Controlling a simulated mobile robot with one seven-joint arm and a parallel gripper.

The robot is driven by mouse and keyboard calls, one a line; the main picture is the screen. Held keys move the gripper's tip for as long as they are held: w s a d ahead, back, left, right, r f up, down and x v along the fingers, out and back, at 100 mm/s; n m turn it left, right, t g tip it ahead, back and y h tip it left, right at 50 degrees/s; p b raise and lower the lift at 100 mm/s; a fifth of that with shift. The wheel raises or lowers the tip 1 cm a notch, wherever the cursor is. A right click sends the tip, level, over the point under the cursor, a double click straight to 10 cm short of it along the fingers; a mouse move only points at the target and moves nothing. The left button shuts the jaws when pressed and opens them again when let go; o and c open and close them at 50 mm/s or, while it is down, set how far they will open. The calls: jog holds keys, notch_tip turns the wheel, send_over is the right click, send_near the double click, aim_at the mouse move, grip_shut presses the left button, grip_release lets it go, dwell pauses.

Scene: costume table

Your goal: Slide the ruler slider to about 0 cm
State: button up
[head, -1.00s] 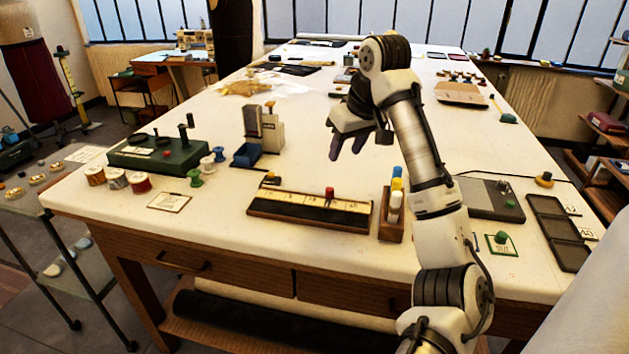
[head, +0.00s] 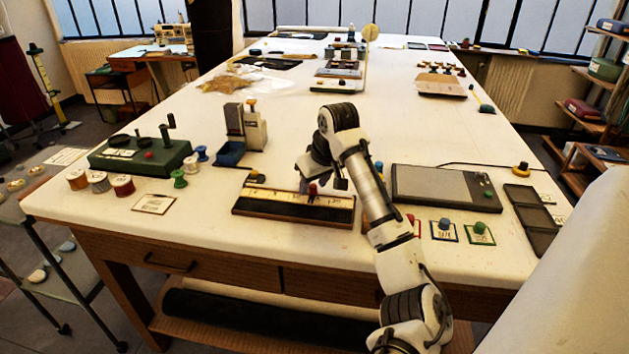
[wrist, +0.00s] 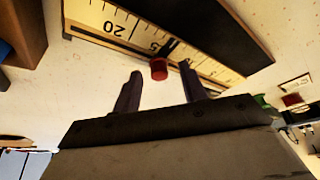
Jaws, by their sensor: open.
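The ruler (head: 262,204) is a cream scale in a dark wooden base near the table's front edge. Its slider has a red knob (head: 312,190) and stands right of the ruler's middle in the head view. In the wrist view the red knob (wrist: 158,69) and the ruler's scale (wrist: 100,20) show, with "20" and a partly hidden mark ending in 5 readable. My gripper (wrist: 160,88) is open, its two dark fingers on either side of the knob in the picture and nothing held. In the head view my gripper (head: 305,186) is just above the slider, its fingers partly hidden.
A green winding device (head: 140,155), thread spools (head: 98,182) and a blue-based block (head: 230,152) stand left and behind the ruler. A dark flat panel (head: 435,185) and small coloured knobs (head: 445,226) lie to the right.

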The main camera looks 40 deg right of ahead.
grip_shut()
dwell(0.3)
jog(key=w+a+p, duration=0.1)
jog(key=w+a, duration=0.2)
jog(key=w, duration=0.1)
jog(key=w+a+p, duration=0.1)
jog(key=w+a, duration=0.3)
jog(key=w+a+p, duration=0.1)
jog(key=w+a, duration=0.2)
jog(key=w, duration=0.1)
jog(key=shift+a+p, duration=0.15)
jog(key=shift+p, duration=0.2)
jog(key=shift+w+r, duration=0.1)
grip_release()
jog(key=shift+w+a, duration=0.1)
jog(key=shift+a, duration=0.05)
